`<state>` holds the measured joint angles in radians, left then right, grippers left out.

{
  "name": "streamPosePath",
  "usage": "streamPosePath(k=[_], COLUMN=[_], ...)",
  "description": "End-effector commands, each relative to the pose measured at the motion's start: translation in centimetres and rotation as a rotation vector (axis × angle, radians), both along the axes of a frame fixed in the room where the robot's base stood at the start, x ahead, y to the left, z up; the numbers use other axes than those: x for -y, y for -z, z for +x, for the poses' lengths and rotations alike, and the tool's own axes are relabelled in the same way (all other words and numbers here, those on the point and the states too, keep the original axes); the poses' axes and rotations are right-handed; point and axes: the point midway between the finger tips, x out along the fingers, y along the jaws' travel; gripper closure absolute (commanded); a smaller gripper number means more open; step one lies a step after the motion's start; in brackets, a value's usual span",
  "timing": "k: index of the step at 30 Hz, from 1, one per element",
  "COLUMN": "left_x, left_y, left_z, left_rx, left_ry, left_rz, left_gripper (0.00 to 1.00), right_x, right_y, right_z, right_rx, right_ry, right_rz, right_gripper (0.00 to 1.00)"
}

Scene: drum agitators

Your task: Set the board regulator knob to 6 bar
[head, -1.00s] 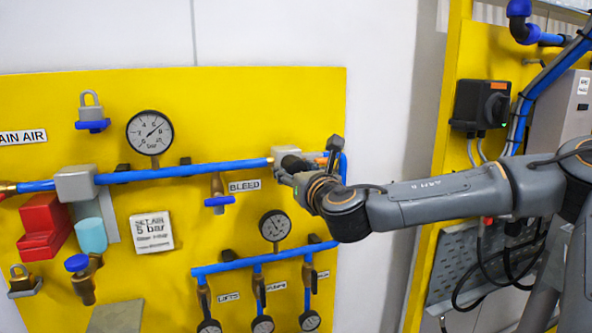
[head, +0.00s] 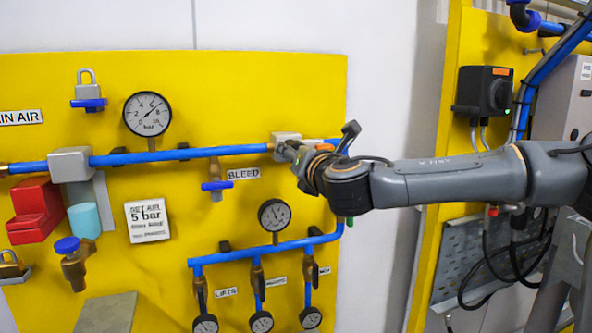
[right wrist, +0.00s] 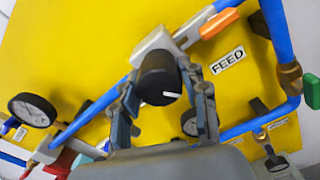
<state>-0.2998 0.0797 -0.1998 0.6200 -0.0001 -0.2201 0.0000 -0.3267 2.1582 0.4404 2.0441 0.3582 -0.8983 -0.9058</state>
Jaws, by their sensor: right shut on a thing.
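The regulator is a pale block (head: 286,137) on the blue pipe at the right of the yellow board. Its black knob (right wrist: 157,82), with a white mark, shows in the right wrist view. My right gripper (right wrist: 166,88) has one finger on each side of the knob and is shut on it. In the head view my right gripper (head: 287,151) hides most of the knob. The large round gauge (head: 148,114) has its needle pointing to the upper right, near the 6 to 8 part. A white sign (head: 149,220) reads 5 bar. My left gripper is not in view.
A BLEED valve (head: 216,186) hangs under the pipe, left of my right gripper. A smaller gauge (head: 274,215) sits below. A FEED label (right wrist: 228,62) and an orange handle (right wrist: 220,23) are close beside the gripper. A pale wall lies right of the board.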

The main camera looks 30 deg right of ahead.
Motion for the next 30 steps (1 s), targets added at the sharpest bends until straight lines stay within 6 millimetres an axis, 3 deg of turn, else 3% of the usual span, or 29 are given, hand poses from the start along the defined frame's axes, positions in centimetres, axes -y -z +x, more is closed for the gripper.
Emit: streamPosePath(k=[1, 12, 30], left_x=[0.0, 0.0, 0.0], left_y=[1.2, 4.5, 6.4], left_z=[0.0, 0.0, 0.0], left_rx=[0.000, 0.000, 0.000], left_ry=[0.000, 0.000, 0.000], left_rz=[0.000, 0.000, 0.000], left_gripper=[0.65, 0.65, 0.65], right_x=[0.0, -0.1, -0.1], right_y=[0.5, 0.3, 0.0], right_z=[0.0, 0.0, 0.0], right_rx=[0.013, 0.089, 0.147], right_ry=[0.000, 0.000, 0.000], right_rz=[0.041, 0.364, 0.616], right_gripper=[0.88, 0.88, 0.88])
